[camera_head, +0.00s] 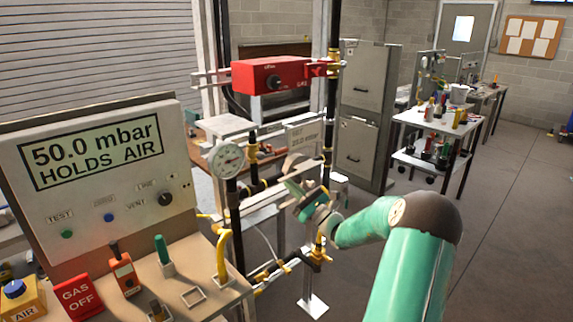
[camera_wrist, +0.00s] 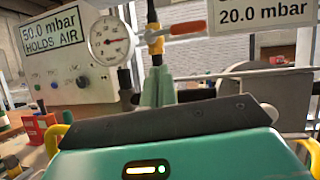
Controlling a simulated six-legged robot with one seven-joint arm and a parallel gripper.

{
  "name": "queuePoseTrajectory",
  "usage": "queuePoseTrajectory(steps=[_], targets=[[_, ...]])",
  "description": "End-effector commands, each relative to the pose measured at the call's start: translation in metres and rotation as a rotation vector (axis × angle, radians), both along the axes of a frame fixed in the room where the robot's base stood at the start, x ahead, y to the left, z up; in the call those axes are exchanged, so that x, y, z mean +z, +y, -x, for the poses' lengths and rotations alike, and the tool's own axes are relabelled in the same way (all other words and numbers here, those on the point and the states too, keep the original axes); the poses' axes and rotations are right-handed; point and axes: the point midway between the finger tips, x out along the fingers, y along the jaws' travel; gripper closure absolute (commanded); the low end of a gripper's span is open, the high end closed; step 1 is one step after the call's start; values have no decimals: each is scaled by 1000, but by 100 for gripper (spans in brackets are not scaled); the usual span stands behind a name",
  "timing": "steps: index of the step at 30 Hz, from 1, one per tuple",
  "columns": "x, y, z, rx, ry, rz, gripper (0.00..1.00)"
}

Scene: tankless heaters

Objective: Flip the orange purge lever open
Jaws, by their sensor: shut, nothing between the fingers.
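The orange-red lever (camera_wrist: 188,29) shows in the wrist view on a brass-yellow valve (camera_wrist: 155,36) on a dark vertical pipe. It points right, roughly level and crosswise to the pipe. My gripper (camera_wrist: 157,72) is shut and empty, its green fingertips just below the valve in the picture. I cannot tell whether they touch the pipe. In the head view my gripper (camera_head: 291,186) is in front of the pipework, right of the round gauge (camera_head: 227,159).
A panel (camera_head: 98,165) reading "50.0 mbar HOLDS AIR" stands at left. A red box (camera_head: 270,75) sits above the pipes. A "20.0 mbar" sign (camera_wrist: 262,14) is right of the lever. Yellow-handled valves and pipes surround my gripper. The floor at right is open.

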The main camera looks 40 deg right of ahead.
Motion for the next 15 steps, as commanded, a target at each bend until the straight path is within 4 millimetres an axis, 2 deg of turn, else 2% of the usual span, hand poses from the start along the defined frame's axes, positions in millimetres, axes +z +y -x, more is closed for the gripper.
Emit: queuePoseTrajectory(steps=[1, 4, 15], targets=[[-4, -20, 7, -40, -26, -44, 100], [-7, -40, 15, -83, -52, -88, 100], [-7, -42, 15, -89, -55, -93, 100]])
